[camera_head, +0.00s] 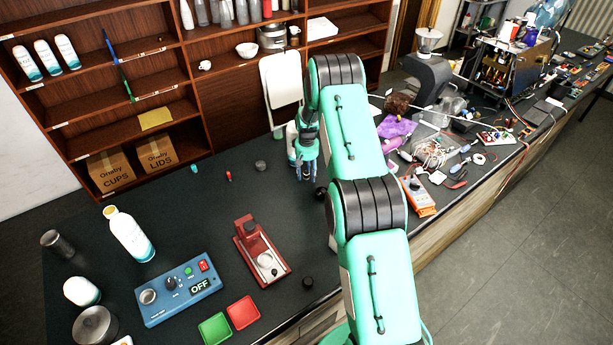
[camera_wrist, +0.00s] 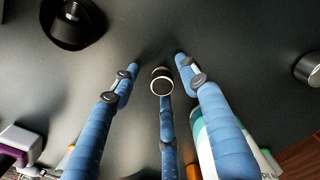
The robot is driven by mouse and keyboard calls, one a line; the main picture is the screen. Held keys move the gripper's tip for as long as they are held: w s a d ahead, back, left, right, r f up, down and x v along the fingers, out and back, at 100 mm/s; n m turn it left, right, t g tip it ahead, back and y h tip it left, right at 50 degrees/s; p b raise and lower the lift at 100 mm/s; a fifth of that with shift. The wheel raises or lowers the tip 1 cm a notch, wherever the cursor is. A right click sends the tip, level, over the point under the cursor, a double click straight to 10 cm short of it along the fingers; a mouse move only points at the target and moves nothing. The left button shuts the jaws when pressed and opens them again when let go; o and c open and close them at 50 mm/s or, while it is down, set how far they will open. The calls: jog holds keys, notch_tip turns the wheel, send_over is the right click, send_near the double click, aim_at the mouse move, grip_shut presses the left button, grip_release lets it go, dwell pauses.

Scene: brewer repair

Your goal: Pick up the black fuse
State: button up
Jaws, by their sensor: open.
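My gripper (camera_head: 306,172) points down over the dark table behind my arm, its blue fingers spread open in the wrist view (camera_wrist: 158,75). A small dark cylinder with a pale-ringed round end (camera_wrist: 162,86) shows between the fingertips in the wrist view. It looks like the black fuse, but its lower part meets the middle finger in the picture. I cannot tell whether any finger touches it. In the head view the fuse is hidden by my gripper. A teal fuse (camera_head: 194,169) and a red fuse (camera_head: 228,175) stand apart to the left.
A white and teal bottle (camera_head: 291,137) stands close behind my gripper. A round black part (camera_head: 320,193) and a grey cylinder (camera_head: 260,165) are nearby. A red device (camera_head: 262,252) and a blue OFF box (camera_head: 178,289) stand nearer. Clutter (camera_head: 430,150) fills the right.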

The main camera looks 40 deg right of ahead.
aim_at(307, 174)
jog(key=shift+f, duration=0.15)
dwell(0.4)
grip_shut()
jog(key=shift+r, duration=0.25)
jog(key=shift+r, duration=0.85)
jog(key=shift+s+a+r+b, duration=0.1)
jog(key=shift+s+r+b, duration=0.15)
jog(key=shift+r+b, duration=0.35)
jog(key=s+a, duration=0.2)
jog(key=s, duration=0.2)
jog(key=s+a+r+b, duration=0.1)
jog(key=s+a, duration=0.1)
jog(key=s, duration=0.3)
jog(key=s+a, duration=0.2)
jog(key=s, duration=0.3)
jog(key=shift+a+r, duration=0.2)
jog(key=shift+r, duration=0.15)
